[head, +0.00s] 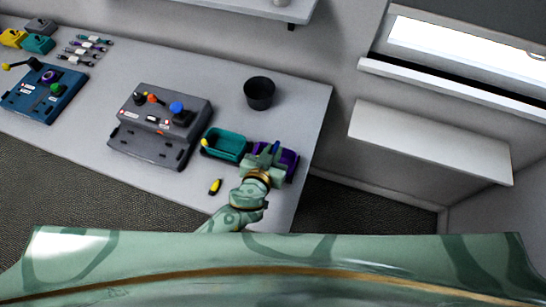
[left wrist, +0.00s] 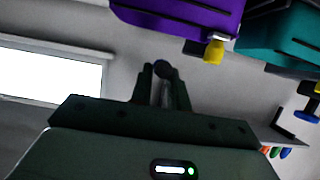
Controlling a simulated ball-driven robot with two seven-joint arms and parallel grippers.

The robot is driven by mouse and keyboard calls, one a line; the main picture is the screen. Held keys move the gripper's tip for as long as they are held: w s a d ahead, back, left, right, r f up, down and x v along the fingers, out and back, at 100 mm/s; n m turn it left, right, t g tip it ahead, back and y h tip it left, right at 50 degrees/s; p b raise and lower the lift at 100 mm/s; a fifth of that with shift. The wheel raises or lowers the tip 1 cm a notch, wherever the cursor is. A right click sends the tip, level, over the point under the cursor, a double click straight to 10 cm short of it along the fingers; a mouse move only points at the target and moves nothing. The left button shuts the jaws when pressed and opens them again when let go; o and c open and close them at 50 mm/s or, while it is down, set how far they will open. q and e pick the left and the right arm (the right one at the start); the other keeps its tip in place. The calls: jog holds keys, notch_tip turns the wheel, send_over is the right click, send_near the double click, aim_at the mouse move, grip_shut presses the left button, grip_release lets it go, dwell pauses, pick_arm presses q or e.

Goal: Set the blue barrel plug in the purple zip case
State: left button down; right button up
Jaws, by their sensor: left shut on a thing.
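My left gripper (head: 268,157) is over the right end of the table, at the near left part of the purple zip case (head: 290,160). It is shut on the blue barrel plug (head: 275,148), of which only a small bit shows. In the left wrist view the plug's dark blue end (left wrist: 163,68) shows between the fingertips (left wrist: 162,88). The purple case (left wrist: 180,14) is at the top of that view, apart from the fingertips in the picture. The arm hides part of the case in the head view. My right gripper is not in view.
A teal case (head: 226,144) stands just left of the purple one. A yellow piece (head: 215,187) lies near the front edge. A black cup (head: 259,93) stands behind. A grey control box (head: 160,125) and a blue one (head: 44,92) are further left.

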pick_arm(q)
jog(key=f, duration=0.1)
jog(key=f+b, duration=0.1)
jog(key=f, duration=0.1)
jog(key=shift+w+f, duration=0.25)
jog(key=shift+f, duration=0.05)
jog(key=shift+r, duration=0.1)
jog(key=shift+f+b, duration=0.65)
jog(key=shift+b, duration=0.3)
jog(key=c, duration=1.6)
grip_release()
jog(key=shift+r, duration=0.15)
